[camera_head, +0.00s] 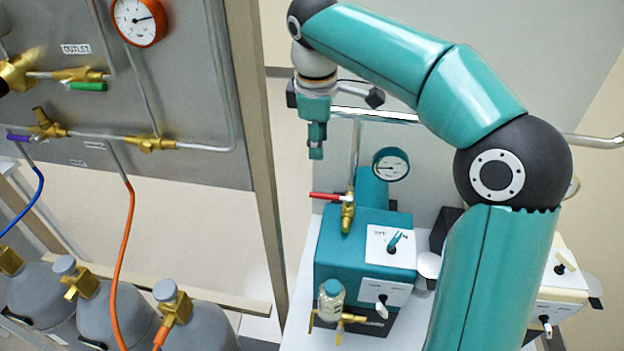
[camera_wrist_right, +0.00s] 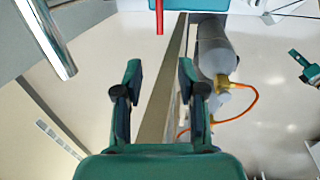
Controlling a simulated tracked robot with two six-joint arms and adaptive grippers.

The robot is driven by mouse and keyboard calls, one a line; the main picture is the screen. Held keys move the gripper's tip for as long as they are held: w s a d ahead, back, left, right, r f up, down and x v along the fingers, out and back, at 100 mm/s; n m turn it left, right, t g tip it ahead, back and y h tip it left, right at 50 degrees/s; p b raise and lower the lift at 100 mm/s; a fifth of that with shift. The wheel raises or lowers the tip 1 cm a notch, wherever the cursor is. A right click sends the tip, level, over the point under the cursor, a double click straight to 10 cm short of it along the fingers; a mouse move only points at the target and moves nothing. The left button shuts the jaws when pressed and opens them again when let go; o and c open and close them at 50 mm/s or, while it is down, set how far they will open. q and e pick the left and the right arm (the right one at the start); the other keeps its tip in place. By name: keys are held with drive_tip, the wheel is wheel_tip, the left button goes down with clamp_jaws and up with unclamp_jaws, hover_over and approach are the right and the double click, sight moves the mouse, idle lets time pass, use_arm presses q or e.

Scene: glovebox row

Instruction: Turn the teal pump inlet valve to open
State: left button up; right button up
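The teal pump (camera_head: 340,245) stands on a white bench in the head view. Its inlet valve (camera_head: 348,212) is a brass body on a vertical pipe, with a red lever (camera_head: 326,196) pointing left, across the pipe. My right gripper (camera_head: 316,152) points down above the lever, apart from it. In the right wrist view my right gripper (camera_wrist_right: 160,77) has its fingers spread with nothing between them. The red lever (camera_wrist_right: 160,17) shows at the top edge there, beyond the fingertips.
A gauge (camera_head: 391,164) stands behind the pump, and a glass bottle (camera_head: 331,300) at its front. A grey valve panel (camera_head: 190,90) and several gas cylinders (camera_head: 122,305) are at left. A metal rail (camera_head: 380,116) runs behind. A second, cream-coloured pump (camera_head: 562,285) is at right, partly behind my right arm.

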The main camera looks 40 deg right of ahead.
sight(320, 194)
drive_tip(key=d+f, duration=0.1)
drive_tip(key=f, duration=0.4)
drive_tip(key=w+f, duration=0.1)
drive_tip(key=f, duration=0.5)
drive_tip(key=w+d+f, duration=0.1)
drive_tip(key=f, duration=0.4)
drive_tip(key=shift+d+f+b, duration=0.15)
drive_tip(key=shift+d+b, duration=0.15)
drive_tip(key=shift+b, duration=0.05)
clamp_jaws()
